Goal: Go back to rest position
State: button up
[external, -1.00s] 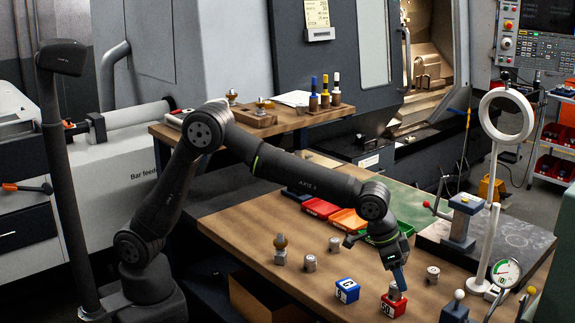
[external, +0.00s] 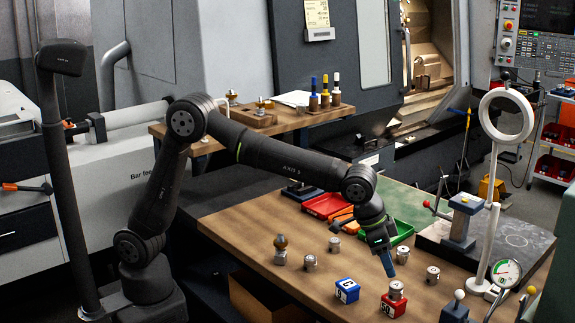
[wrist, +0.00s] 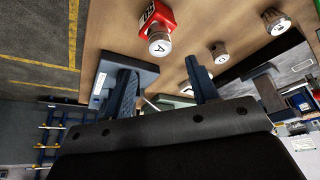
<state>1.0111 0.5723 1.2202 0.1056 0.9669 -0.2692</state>
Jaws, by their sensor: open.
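My gripper (external: 388,268) is open and empty above the wooden workbench (external: 240,228). It is up and to the left of the red block (external: 393,305), which has a metal cylinder (external: 396,289) on top. In the wrist view, my gripper's two fingers (wrist: 163,92) stand apart with nothing between them. The red block (wrist: 152,14) and the cylinder marked A (wrist: 160,46) lie beyond the fingertips, apart from them.
A blue block (external: 347,290) stands left of the red one. Metal parts (external: 310,262) stand around on the bench. Red, orange and green trays (external: 405,229) lie behind my gripper. A white ring lamp (external: 482,240) stands at the right. The air above the bench's left is free.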

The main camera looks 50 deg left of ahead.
aim_at(396, 285)
jog(key=x, duration=0.8)
jog(key=shift+f, duration=0.35)
notch_tip(396, 285, up, 5)
jog(key=shift+s+d+f, duration=0.1)
jog(key=shift+s+f, duration=0.05)
jog(key=s+r, duration=0.7)
jog(key=s, duration=0.5)
jog(key=shift+n, duration=0.5)
jog(key=w+a+f, duration=0.2)
jog(key=w+a, duration=0.1)
jog(key=a, duration=0.1)
jog(key=w+a+f, duration=0.1)
jog(key=w+a, duration=0.2)
jog(key=a, duration=0.1)
jog(key=w+a+f, duration=0.2)
jog(key=w+a, duration=0.1)
jog(key=a, duration=0.1)
jog(key=shift+w+a+f, duration=0.3)
jog(key=shift+w+a, duration=0.1)
jog(key=w+a+f, duration=0.1)
jog(key=w+f, duration=0.1)
jog(key=w, duration=0.1)
jog(key=w+a+f, duration=0.1)
jog(key=w+f, duration=0.2)
jog(key=w, duration=0.1)
jog(key=w+a+f, duration=0.1)
jog(key=w+f, duration=0.2)
jog(key=shift+w+a, duration=0.15)
jog(key=shift+w, duration=0.15)
jog(key=shift+f, duration=0.75)
